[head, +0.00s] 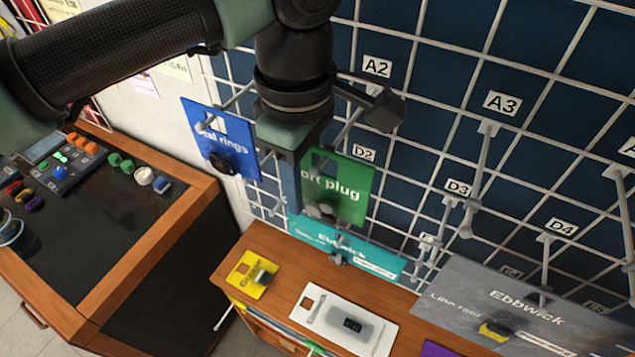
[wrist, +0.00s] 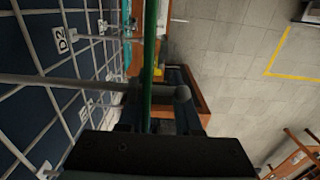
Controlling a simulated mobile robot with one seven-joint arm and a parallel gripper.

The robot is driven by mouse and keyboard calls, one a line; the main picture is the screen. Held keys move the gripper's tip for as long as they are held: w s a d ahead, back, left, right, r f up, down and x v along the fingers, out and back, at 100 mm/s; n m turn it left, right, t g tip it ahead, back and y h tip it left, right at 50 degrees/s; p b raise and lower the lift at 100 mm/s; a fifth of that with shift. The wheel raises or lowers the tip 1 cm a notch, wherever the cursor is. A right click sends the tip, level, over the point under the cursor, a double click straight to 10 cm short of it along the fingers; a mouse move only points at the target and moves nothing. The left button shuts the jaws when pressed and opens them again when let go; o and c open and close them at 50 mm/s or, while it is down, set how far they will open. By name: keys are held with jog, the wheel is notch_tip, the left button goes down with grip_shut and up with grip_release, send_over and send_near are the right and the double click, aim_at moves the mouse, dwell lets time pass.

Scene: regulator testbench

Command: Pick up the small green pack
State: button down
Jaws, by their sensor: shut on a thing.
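The small green pack (head: 350,190), a flat card with white lettering ending in "plug", is upright in front of the wire grid. My gripper (head: 303,165) is shut on its left side. The wrist view shows the pack edge-on as a thin green strip (wrist: 149,60) rising from between the jaws (wrist: 150,118). A grey peg with a round end (wrist: 184,92) crosses the strip close to the jaws. I cannot tell whether the pack still hangs on that peg. The left part of its lettering is hidden by my gripper.
A blue pack (head: 222,140) hangs close to the left. A teal pack (head: 350,250) is below, a grey pack (head: 500,305) at lower right. Bare pegs (head: 480,170) stick out on the right. A yellow pack (head: 250,275) and a white pack (head: 345,322) lie on the wooden shelf.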

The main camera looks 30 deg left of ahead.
jog(key=shift+r, duration=0.2)
jog(key=s+r+b, duration=0.1)
jog(key=s+b, duration=0.6)
jog(key=s, duration=1.1)
jog(key=shift+a, duration=0.3)
